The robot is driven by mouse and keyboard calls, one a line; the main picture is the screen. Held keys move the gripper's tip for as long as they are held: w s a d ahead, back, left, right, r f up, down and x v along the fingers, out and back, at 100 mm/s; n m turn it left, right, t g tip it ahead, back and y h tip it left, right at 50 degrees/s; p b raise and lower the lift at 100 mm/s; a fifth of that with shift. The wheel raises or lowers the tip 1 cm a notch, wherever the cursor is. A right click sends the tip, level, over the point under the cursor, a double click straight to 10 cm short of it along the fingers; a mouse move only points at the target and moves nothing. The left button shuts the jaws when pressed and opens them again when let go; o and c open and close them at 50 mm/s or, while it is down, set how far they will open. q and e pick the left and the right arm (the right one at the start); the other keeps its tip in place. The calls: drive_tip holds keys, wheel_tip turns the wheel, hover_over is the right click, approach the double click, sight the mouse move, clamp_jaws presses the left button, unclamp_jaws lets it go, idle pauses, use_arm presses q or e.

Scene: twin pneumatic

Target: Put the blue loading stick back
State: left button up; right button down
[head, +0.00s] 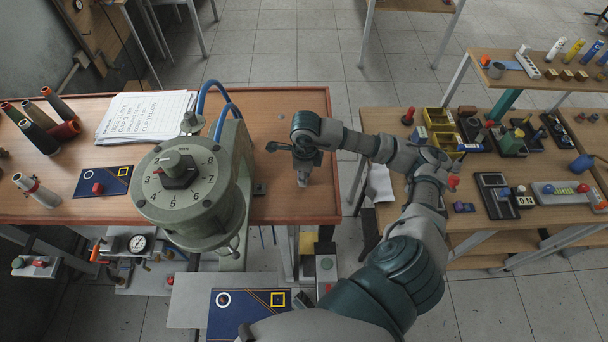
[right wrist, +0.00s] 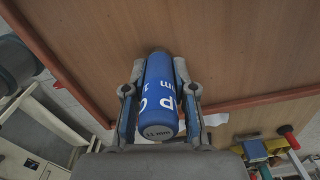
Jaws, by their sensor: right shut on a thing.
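The blue loading stick (right wrist: 160,95) is a blue cylinder with white lettering in the right wrist view. My right gripper (right wrist: 159,78) is shut on it, with one finger along each side. In the head view my right gripper (head: 303,165) is over the right part of the left wooden table, to the right of the big grey dial machine. The stick is mostly hidden there by the gripper and wrist. My left gripper is not in view.
The grey dial machine (head: 190,195) with blue hoses stands left of my gripper. Papers (head: 145,115) and several spools lie further left. The right table (head: 465,215) holds yellow bins (head: 440,125) and devices. A shelf (head: 500,68) behind carries several coloured sticks. A floor gap separates the tables.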

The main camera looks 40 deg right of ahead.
drive_tip(key=shift+d+f, duration=0.2)
drive_tip(key=c, duration=1.2)
unclamp_jaws()
drive_tip(key=shift+d, duration=0.25)
drive_tip(key=shift+o, duration=1.3)
drive_tip(key=shift+d+f, duration=0.1)
drive_tip(key=shift+d, duration=0.25)
drive_tip(key=shift+a, duration=0.35)
drive_tip(key=r, duration=0.2)
drive_tip(key=shift+a+r, duration=0.25)
drive_tip(key=shift+r, duration=0.1)
wheel_tip(320, 180, up, 6)
drive_tip(key=shift+d+f+p, duration=0.1)
drive_tip(key=shift+d+p, duration=0.05)
drive_tip(key=shift+p, duration=0.25)
use_arm(q)
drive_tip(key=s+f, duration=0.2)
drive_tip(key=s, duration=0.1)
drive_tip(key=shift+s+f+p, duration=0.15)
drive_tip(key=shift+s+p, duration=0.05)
drive_tip(key=shift+p, duration=0.2)
use_arm(e)
wheel_tip(320, 180, up, 4)
drive_tip(key=shift+f, duration=0.1)
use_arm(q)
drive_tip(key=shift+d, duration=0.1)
use_arm(e)
drive_tip(key=shift+d, duration=0.15)
